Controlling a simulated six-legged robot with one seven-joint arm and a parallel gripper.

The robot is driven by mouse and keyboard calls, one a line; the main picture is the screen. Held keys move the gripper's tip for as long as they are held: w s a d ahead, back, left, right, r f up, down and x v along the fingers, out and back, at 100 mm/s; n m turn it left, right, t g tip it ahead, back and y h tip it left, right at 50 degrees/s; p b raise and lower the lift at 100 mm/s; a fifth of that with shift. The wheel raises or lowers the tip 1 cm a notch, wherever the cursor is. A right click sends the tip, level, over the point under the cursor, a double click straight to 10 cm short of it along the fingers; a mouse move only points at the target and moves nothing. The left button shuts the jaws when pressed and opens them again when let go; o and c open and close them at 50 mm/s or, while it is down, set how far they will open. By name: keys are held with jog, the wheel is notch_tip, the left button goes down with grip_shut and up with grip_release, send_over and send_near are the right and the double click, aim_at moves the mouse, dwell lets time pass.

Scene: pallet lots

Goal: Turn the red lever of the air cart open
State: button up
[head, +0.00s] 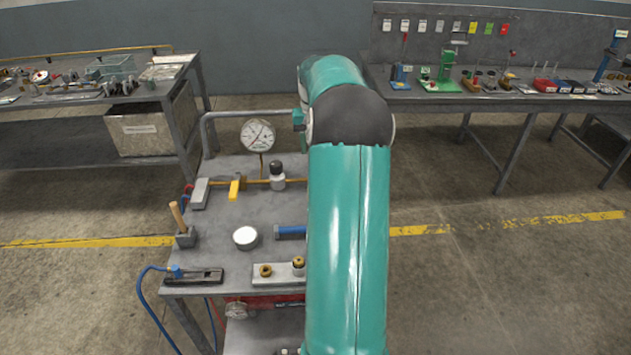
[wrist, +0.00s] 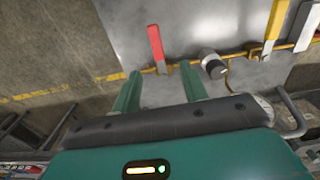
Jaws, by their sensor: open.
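In the wrist view the red lever (wrist: 156,45) stands out crosswise from a thin brass-coloured pipe (wrist: 110,77) on the air cart. My gripper (wrist: 161,70) is open, with its two green fingers apart. The lever's pipe end lies near the gap between the fingertips, and nothing is held. I cannot tell how far the fingertips are above the lever. In the head view the air cart (head: 215,222) stands in front of me, and my arm hides the red lever and most of the gripper.
A yellow lever (head: 236,190) and a black-topped white fitting (head: 277,177) sit along the same pipe. A gauge (head: 258,135) rises at the cart's back by a grey rail. A mallet (head: 179,220) and a white round cap (head: 245,237) are nearer. Workbenches stand behind on both sides.

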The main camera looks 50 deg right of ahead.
jog(key=f, duration=0.9)
jog(key=d+f, duration=0.1)
jog(key=f, duration=0.4)
jog(key=shift+s+f, duration=0.2)
jog(key=shift+s, duration=0.05)
grip_shut()
